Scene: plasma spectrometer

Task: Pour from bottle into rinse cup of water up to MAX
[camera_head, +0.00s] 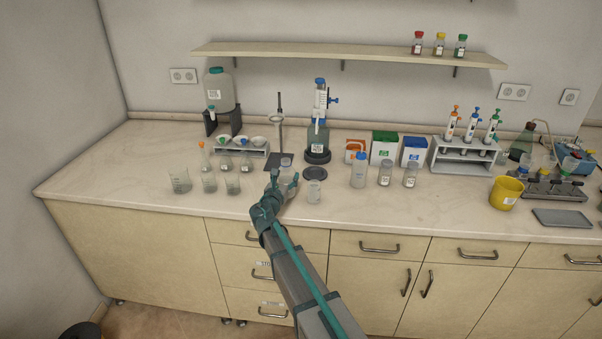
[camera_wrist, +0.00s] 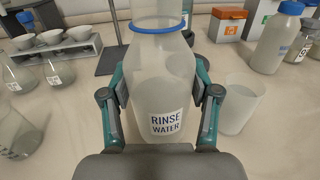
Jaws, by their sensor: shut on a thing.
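My gripper (camera_wrist: 160,108) is shut around the sides of a clear bottle labelled RINSE WATER (camera_wrist: 163,84). The bottle looks upright, with a blue ring at its neck and no cap visible on it. In the head view the bottle (camera_head: 286,168) is partly hidden by my gripper (camera_head: 283,187). A translucent, whitish cup (camera_wrist: 240,104) stands upright on the counter just right of the bottle and apart from it. The cup also shows in the head view (camera_head: 314,193). I cannot make out a MAX mark or a liquid level in it.
Several glass beakers and flasks (camera_head: 181,181) stand to the left. A ring stand (camera_head: 279,158) is behind the bottle. A blue-capped bottle (camera_head: 359,172) and smaller bottles (camera_head: 385,174) stand right of the cup. The front counter strip is mostly clear.

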